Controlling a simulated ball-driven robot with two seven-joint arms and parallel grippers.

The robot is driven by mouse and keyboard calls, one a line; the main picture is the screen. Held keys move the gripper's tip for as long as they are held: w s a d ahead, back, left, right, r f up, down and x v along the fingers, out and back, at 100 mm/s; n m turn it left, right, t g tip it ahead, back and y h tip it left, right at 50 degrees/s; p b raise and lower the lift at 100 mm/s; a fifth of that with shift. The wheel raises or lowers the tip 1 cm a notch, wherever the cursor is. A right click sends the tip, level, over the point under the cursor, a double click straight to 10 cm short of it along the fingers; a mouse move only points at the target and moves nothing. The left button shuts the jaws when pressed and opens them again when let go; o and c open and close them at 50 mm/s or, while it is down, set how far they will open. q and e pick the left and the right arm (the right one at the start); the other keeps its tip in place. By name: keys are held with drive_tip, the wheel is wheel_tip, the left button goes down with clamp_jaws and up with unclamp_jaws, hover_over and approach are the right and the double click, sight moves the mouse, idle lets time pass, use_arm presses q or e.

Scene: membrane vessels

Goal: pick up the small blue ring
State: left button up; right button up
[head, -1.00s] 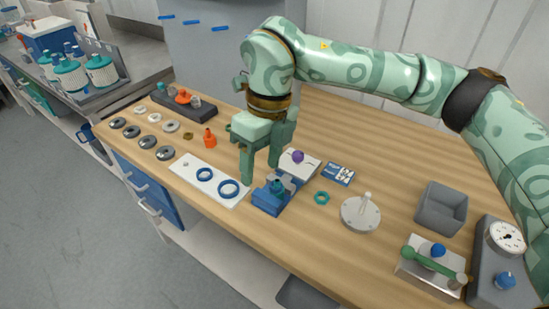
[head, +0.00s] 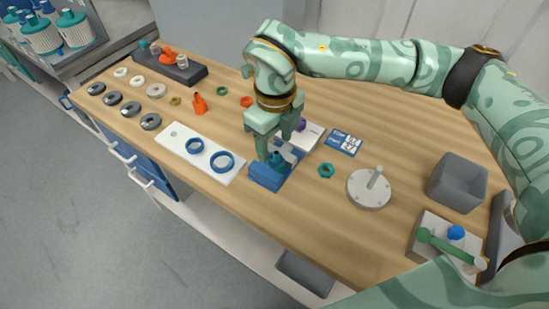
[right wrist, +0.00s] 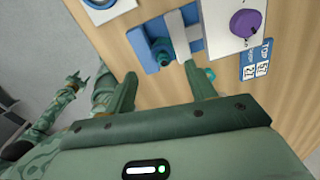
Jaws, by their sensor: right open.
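The small blue ring (head: 195,146) lies flat on a white plate (head: 174,133), left of a larger blue ring (head: 222,162). My right gripper (head: 274,150) is open, pointing down over a blue block fixture (head: 265,178), to the right of both rings and apart from them. In the right wrist view, my right gripper (right wrist: 160,78) has empty space between its fingers, with the blue fixture (right wrist: 150,58) beyond them. One blue ring (right wrist: 100,3) is cut off at that view's top edge; I cannot tell which one.
A purple-knobbed white unit (head: 312,136) and a blue card (head: 343,142) are right of the gripper. A teal nut (head: 326,171), a round metal disc stand (head: 369,190) and a grey bin (head: 457,182) stand farther right. Grey discs (head: 112,98) and an orange bottle (head: 199,104) are left.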

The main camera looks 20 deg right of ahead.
sight(277, 154)
drive_tip(key=f, duration=0.2)
drive_tip(key=f+b, duration=0.1)
drive_tip(key=f, duration=0.1)
drive_tip(key=shift+w+d+f, duration=0.1)
drive_tip(key=shift+d+f, duration=0.1)
drive_tip(key=shift+f, duration=0.15)
drive_tip(key=shift+r, duration=0.1)
drive_tip(key=c, duration=1)
